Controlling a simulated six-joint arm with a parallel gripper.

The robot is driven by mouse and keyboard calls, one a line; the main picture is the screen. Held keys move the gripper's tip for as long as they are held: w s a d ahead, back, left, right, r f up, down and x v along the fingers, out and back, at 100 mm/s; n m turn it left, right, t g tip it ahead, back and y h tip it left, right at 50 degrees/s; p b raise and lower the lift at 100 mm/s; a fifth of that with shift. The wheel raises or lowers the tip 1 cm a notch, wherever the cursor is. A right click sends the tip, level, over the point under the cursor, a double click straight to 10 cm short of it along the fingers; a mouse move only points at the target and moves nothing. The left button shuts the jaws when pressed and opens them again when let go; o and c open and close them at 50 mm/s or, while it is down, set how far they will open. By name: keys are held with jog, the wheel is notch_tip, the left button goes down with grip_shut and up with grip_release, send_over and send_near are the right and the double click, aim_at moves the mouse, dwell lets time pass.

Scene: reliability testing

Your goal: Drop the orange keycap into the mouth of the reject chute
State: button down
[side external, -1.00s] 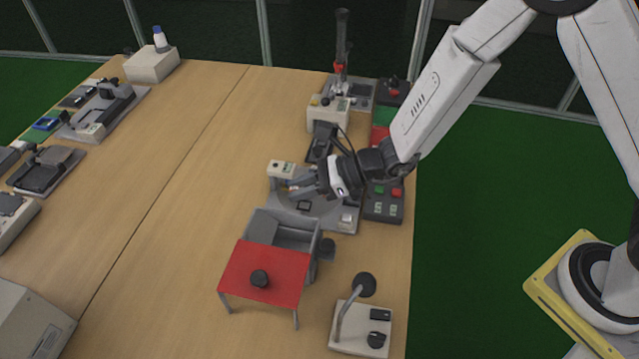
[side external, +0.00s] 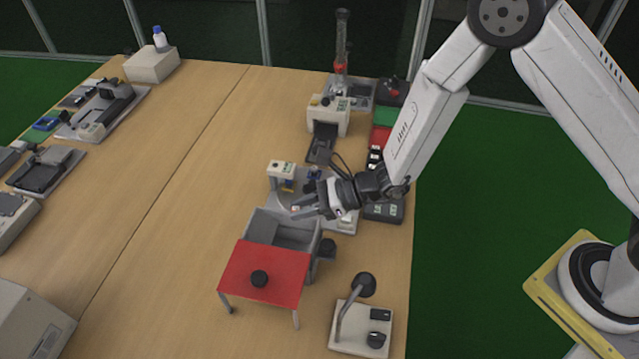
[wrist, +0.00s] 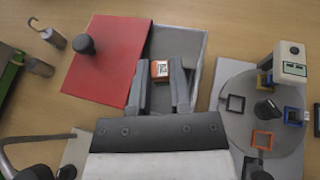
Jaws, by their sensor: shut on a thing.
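The orange keycap (wrist: 160,69), with a white printed top, sits between the fingertips of my gripper (wrist: 159,75) in the wrist view. My gripper is shut on it. In the side view my gripper (side external: 297,213) hangs at the back edge of a grey open-topped box (side external: 282,232), which looks like the reject chute. In the wrist view the keycap shows against the open inside of this grey box (wrist: 190,42). A red panel with a black knob (side external: 262,275) adjoins the box. The keycap cannot be made out in the side view, and my fingers hide part of the box.
A round grey plate (wrist: 232,128) with black, orange and blue square frames lies beside the box, with a small beige device (side external: 282,169) at its edge. A beige base with a bent-neck lamp (side external: 360,335) stands at the front right. The middle of the table is clear.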

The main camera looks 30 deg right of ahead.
jog(key=shift+c, duration=2.3)
grip_release()
jog(key=v, duration=0.7)
jog(key=shift+s+d, duration=0.2)
jog(key=shift+d, duration=0.1)
jog(key=shift+r, duration=0.15)
